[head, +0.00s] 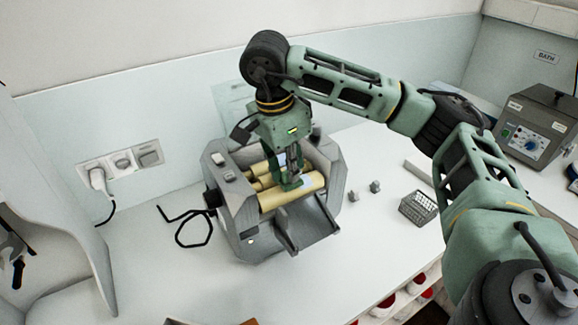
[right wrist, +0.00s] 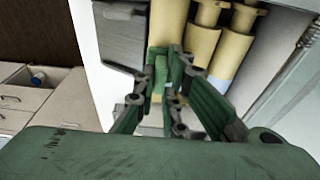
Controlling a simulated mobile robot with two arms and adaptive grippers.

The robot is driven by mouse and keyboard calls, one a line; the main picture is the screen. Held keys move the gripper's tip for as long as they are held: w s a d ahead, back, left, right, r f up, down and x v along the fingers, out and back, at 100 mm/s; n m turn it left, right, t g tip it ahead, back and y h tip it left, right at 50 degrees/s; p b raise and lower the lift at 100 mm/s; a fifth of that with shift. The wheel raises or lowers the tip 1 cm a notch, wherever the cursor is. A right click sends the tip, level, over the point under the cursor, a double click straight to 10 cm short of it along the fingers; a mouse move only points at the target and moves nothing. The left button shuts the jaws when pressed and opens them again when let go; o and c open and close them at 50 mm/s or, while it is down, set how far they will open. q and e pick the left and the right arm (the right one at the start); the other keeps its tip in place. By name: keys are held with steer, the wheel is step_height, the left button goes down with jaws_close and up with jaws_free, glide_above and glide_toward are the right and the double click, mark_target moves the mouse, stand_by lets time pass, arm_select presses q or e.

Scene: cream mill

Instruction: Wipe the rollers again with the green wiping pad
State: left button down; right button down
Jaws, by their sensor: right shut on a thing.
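The mill (head: 240,205) is a grey machine on the white worktop, with several cream-yellow rollers (head: 305,187) lying in its open top. The rollers (right wrist: 202,45) also show in the right wrist view. My right gripper (head: 290,180) reaches down into the mill from above, its fingertips at the rollers. It is shut on the green wiping pad (right wrist: 157,58), a small green piece at the fingertips, against or just above the front roller; exact contact is hard to tell. The fingers hide part of the pad and rollers. My left gripper is not in view.
A black cable or crank (head: 190,225) is left of the mill. Small grey pieces (head: 364,191) and a wire basket (head: 418,207) stand to its right. A control box marked with a dial (head: 535,125) is at the far right. The worktop front right is mostly clear.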

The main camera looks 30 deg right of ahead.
steer(key=shift+r+p, duration=3.75)
steer(key=shift+r, duration=0.4)
steer(key=shift+f, duration=0.1)
steer(key=shift+w, duration=0.1)
